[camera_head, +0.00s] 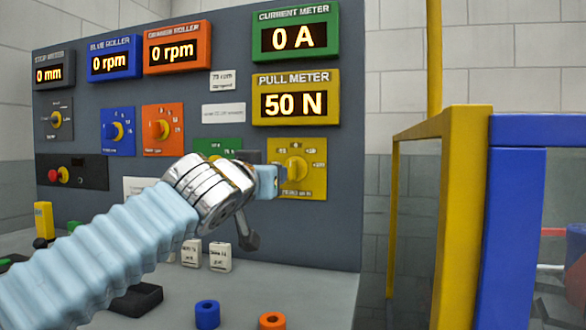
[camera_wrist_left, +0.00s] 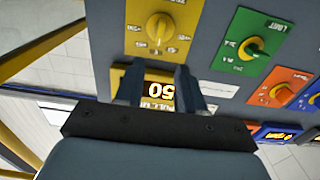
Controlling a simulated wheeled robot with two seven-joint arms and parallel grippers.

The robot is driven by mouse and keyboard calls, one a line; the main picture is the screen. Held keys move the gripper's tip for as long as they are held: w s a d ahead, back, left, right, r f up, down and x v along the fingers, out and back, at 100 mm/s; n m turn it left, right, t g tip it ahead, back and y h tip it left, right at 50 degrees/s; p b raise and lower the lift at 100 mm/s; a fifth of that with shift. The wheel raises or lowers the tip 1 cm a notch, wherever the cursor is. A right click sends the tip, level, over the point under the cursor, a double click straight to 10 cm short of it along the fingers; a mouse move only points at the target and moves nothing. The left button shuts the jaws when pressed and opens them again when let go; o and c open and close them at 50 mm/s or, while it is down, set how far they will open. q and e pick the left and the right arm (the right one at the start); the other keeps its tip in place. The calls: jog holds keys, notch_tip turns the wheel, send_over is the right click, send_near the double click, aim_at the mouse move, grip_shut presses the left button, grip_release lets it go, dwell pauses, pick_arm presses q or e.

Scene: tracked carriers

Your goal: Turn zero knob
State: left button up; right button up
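The yellow knob panel (camera_head: 312,188) sits on the grey board below the pull meter (camera_head: 296,97), which reads 50 N. Its round yellow knob (camera_head: 297,168) has small scale marks around it; the label under it is too small to read surely. My left arm reaches across the board from the lower left, and its hand overlaps the panel's left edge. In the left wrist view, the left gripper (camera_wrist_left: 157,78) is open, with nothing between its fingers. The knob (camera_wrist_left: 160,28) shows beyond the fingertips, apart from them. My right gripper is not in view.
Red-orange (camera_head: 158,130) and blue (camera_head: 114,131) knobs are on the left. A green knob panel (camera_wrist_left: 250,42) is beside the yellow one. A blue ring (camera_head: 207,314) and an orange ring (camera_head: 272,320) lie on the desk. A yellow and blue frame stands right.

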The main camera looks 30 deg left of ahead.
aim_at(290, 168)
pick_arm(q)
jog(key=p+x, duration=0.3)
jog(key=x, duration=0.8)
jog(key=shift+w+r, duration=0.1)
jog(key=shift+w, duration=0.25)
jog(key=shift+w+a+p, duration=0.15)
jog(key=shift+w+p, duration=0.2)
jog(key=shift+w, duration=0.2)
grip_shut()
